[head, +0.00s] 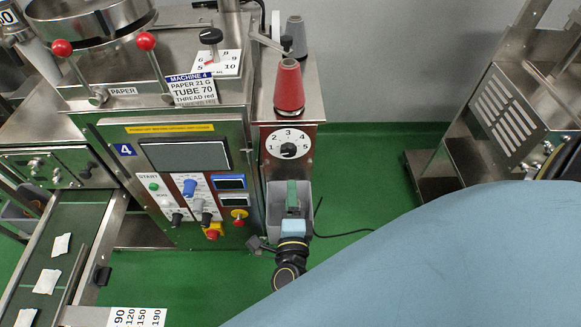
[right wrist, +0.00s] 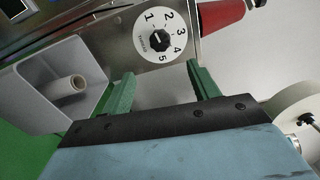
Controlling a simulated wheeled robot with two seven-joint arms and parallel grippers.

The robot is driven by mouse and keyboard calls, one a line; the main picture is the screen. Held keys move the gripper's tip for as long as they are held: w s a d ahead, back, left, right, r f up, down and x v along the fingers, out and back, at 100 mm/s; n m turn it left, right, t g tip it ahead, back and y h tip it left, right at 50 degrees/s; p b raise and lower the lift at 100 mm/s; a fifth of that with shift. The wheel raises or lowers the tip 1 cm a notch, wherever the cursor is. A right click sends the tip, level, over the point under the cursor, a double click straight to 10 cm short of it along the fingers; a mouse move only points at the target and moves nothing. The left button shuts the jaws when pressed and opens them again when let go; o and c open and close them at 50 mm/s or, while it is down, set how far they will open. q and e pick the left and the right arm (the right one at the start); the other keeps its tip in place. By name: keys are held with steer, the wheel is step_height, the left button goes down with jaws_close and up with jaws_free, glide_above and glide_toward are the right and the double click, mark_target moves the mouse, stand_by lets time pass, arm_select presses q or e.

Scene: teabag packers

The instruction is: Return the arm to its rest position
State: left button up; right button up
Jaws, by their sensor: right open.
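My right gripper (head: 292,188) shows in the head view just below the numbered dial (head: 288,144) on the machine's side panel, in front of the grey bin (head: 304,208). In the right wrist view its two green fingers are spread apart with nothing between them, so the gripper (right wrist: 161,75) is open and empty. The dial (right wrist: 158,36) lies beyond the fingertips, apart from them as far as I can tell. My pale blue right arm fills the lower right of the head view. My left gripper is not in view.
The grey bin (right wrist: 62,70) holds a pale tube (right wrist: 64,87). A red thread cone (head: 289,86) stands above the dial, with a grey cone (head: 296,37) behind. Red-knobbed levers and a conveyor (head: 60,232) are left. Green floor (head: 365,180) is open right of the machine; a metal frame (head: 512,112) stands beyond.

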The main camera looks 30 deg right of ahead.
stand_by(0.4)
steer(key=s+a+f+n+g+y, duration=0.1)
steer(key=s+a+f+n+y, duration=0.15)
steer(key=f+n, duration=0.45)
steer(key=s+a+f+n+g+y, duration=0.2)
steer(key=s+f+n+y, duration=0.2)
steer(key=f, duration=0.5)
steer(key=s+a+f+n+g+y, duration=0.1)
steer(key=s+a+f+n+y, duration=0.25)
steer(key=f+n, duration=0.35)
steer(key=s+d+f+n+g, duration=0.3)
steer(key=s+f, duration=0.1)
steer(key=s, duration=0.3)
steer(key=s+d+f+n+g+b, duration=0.1)
steer(key=s+d+f+n+g, duration=0.2)
steer(key=s, duration=0.5)
steer(key=s+d+f+n+g, duration=0.3)
steer(key=s+d+f+g, duration=0.1)
steer(key=s+f, duration=0.3)
steer(key=shift+s+d+f+n+h, duration=0.25)
steer(key=shift+s+d+n+h, duration=0.05)
steer(key=shift+s+h, duration=0.1)
